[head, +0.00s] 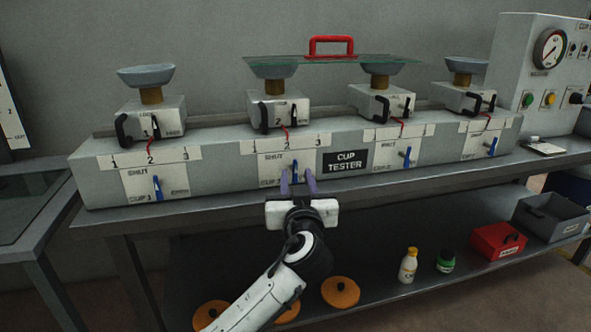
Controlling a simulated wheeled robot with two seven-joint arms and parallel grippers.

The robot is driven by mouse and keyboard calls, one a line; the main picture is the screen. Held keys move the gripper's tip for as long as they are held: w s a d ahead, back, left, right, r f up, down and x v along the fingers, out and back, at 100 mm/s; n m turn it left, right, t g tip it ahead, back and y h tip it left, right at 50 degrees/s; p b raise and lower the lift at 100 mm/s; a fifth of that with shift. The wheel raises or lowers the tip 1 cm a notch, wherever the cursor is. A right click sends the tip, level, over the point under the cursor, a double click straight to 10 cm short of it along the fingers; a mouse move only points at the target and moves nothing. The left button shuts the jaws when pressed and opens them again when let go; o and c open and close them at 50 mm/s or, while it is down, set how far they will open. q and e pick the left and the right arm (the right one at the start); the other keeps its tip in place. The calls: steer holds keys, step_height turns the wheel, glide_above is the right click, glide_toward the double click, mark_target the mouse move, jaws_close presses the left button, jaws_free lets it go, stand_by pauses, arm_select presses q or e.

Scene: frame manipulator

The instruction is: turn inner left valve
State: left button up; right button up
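The inner left valve (296,168) is a small blue lever on a white panel marked SHUT, on the front of the grey cup tester (222,178). It points roughly upright, and its lower part is hard to make out behind my gripper. My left gripper (298,174) is in front of this panel, its two purple fingers apart on either side of the blue lever. I cannot tell whether they touch it. My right gripper is not in view.
Other blue valves are at the outer left (157,188), inner right (407,157) and outer right (492,146). A glass plate (335,60) with a red handle (331,40) spans the two middle cups. Bottles (408,266) and bins (498,241) stand on the lower shelf.

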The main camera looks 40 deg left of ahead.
mark_target(295, 167)
arm_select(q)
steer(key=x, duration=0.5)
steer(key=shift+w+a, duration=0.1)
jaws_close()
